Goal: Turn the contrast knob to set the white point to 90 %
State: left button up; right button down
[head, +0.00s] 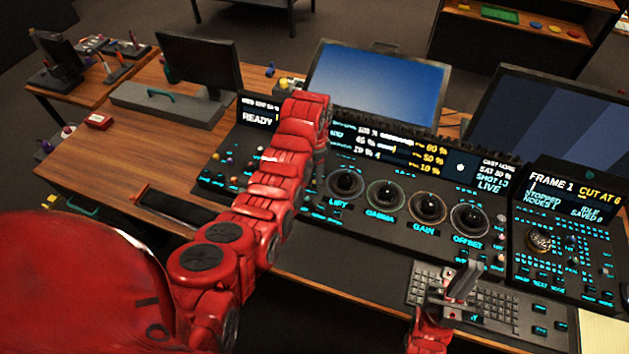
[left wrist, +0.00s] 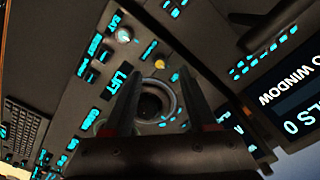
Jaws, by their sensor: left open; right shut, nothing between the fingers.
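In the left wrist view a small yellow knob (left wrist: 160,64) stands on the dark panel just past my fingertips, beside a cyan label too blurred to read. A pale knob (left wrist: 124,35) stands near the label SAT. I cannot tell for sure which one is the contrast knob. My left gripper (left wrist: 161,76) is open and empty, its fingers over the LIFT trackball (left wrist: 152,103), apart from the yellow knob. In the head view my left forearm mostly hides this gripper. The readout screen (head: 390,148) shows percentages too blurred to read surely. My right gripper (head: 463,284) is shut and empty above the keyboard.
Several trackballs, including GAMMA (head: 385,194) and GAIN (head: 429,207), line the panel to the right. The keyboard (head: 495,304) lies in front. A blue monitor (head: 375,85) stands behind. The wooden desk at left (head: 110,165) has clear room.

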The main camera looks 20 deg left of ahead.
aim_at(314, 182)
pick_arm(q)
jog(key=shift+f+p, duration=0.4)
jog(key=shift+f, duration=2)
grip_shut()
